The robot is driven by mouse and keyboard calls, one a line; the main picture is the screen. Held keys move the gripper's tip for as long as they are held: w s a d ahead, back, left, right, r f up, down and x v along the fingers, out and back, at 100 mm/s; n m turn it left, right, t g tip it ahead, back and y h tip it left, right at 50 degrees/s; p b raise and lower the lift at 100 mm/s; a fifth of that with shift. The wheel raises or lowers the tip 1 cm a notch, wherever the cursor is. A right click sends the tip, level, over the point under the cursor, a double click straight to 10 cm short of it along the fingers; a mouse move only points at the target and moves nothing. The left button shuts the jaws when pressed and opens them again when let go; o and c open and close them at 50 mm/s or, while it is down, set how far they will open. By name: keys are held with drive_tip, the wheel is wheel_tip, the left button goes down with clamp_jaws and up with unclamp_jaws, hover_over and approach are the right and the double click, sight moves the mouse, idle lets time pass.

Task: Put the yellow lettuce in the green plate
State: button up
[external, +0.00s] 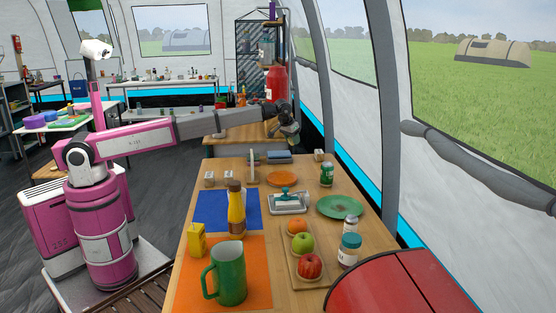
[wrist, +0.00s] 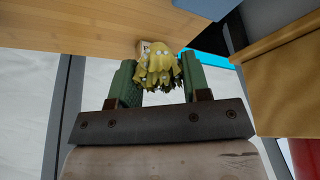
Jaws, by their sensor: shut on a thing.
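The yellow lettuce (wrist: 160,72) is a ruffled yellow clump between the two green fingers of my gripper (wrist: 158,64) in the wrist view. My gripper is shut on it. In the external view my gripper (external: 288,127) is held in the air beyond the far end of the wooden table. The lettuce is too small and dark to make out clearly there. The green plate (external: 339,207) lies on the right side of the table, nearer the camera than my gripper. Its surface looks bare of food.
Near the plate stand a green can (external: 327,174), a butter dish (external: 289,202), a small jar (external: 322,226) and a fruit tray (external: 307,279). An orange plate (external: 282,179) lies farther back. A sauce bottle (external: 236,212) and green pitcher (external: 228,272) stand on the left.

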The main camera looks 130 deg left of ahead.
drive_tip(key=shift+s+r, duration=0.2)
drive_tip(key=shift+s, duration=0.05)
drive_tip(key=w+d+m+t, duration=0.1)
drive_tip(key=w+d+m, duration=0.1)
drive_tip(key=w+d, duration=0.5)
drive_tip(key=w+d+m, duration=0.2)
drive_tip(key=w+d, duration=0.1)
drive_tip(key=w, duration=0.8)
drive_tip(key=m+t+h, duration=0.1)
drive_tip(key=m, duration=0.2)
hover_over(345, 214)
drive_tip(key=s, duration=0.2)
drive_tip(key=f, duration=0.5)
drive_tip(key=shift+w+d+f, duration=0.15)
drive_tip(key=shift+d+f, duration=0.15)
drive_tip(key=shift+f, duration=0.1)
drive_tip(key=shift+w+d+f, duration=0.2)
drive_tip(key=shift+w+f, duration=0.05)
drive_tip(key=shift+w, duration=0.05)
drive_tip(key=shift+f, duration=1.95)
drive_tip(key=shift+f, duration=0.15)
drive_tip(key=o, duration=0.6)
drive_tip(key=shift+o, duration=0.2)
